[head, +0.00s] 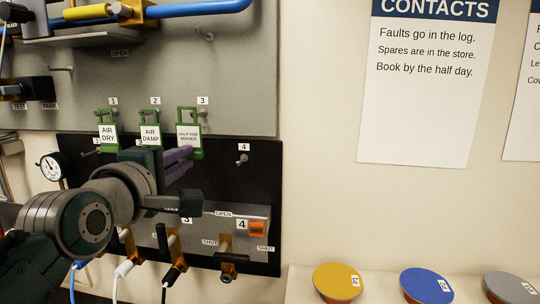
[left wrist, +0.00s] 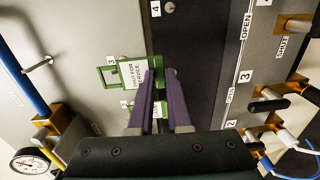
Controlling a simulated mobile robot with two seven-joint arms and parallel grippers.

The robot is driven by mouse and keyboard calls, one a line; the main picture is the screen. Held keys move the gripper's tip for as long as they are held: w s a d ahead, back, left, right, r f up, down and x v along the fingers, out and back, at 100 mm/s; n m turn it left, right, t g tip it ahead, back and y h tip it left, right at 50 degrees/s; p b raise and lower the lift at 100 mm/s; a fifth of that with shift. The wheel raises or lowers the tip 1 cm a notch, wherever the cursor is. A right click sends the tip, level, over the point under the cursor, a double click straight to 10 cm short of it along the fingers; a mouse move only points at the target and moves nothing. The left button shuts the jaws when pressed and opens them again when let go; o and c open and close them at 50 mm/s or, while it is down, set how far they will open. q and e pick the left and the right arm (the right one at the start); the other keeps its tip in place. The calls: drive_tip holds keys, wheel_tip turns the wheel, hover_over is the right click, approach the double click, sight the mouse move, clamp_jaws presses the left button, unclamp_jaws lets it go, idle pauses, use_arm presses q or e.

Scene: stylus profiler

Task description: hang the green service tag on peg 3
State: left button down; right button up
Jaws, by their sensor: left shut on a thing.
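The green service tag (head: 188,135), with a white "SHUT FOR SERVICE" face, is upright at the board just below the number 3 label (head: 202,100). Peg 3 (head: 203,112) shows at the right edge of the tag's loop; I cannot tell if the loop is around it. My left gripper (head: 187,152) is shut on the tag's lower end. In the left wrist view the purple fingers (left wrist: 160,75) reach the green tag (left wrist: 133,73), its open loop pointing left. My right gripper is in neither view.
Green tags "AIR DRY" (head: 107,133) and "AIR DAMP" (head: 150,133) hang at pegs 1 and 2, close left. Peg 4 (head: 241,160) is bare on the black panel. A gauge (head: 52,166) and several valves (head: 226,245) sit lower. The wall to the right is clear of pegs.

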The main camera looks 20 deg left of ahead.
sight(192, 157)
use_arm(q)
drive_tip(key=shift+r, duration=0.1)
drive_tip(key=shift+w, duration=0.1)
idle(0.3)
drive_tip(key=shift+b+x, duration=0.85)
drive_tip(key=shift+x, duration=1.05)
drive_tip(key=shift+f, duration=0.45)
drive_tip(key=c, duration=0.8)
unclamp_jaws()
drive_tip(key=shift+c, duration=0.3)
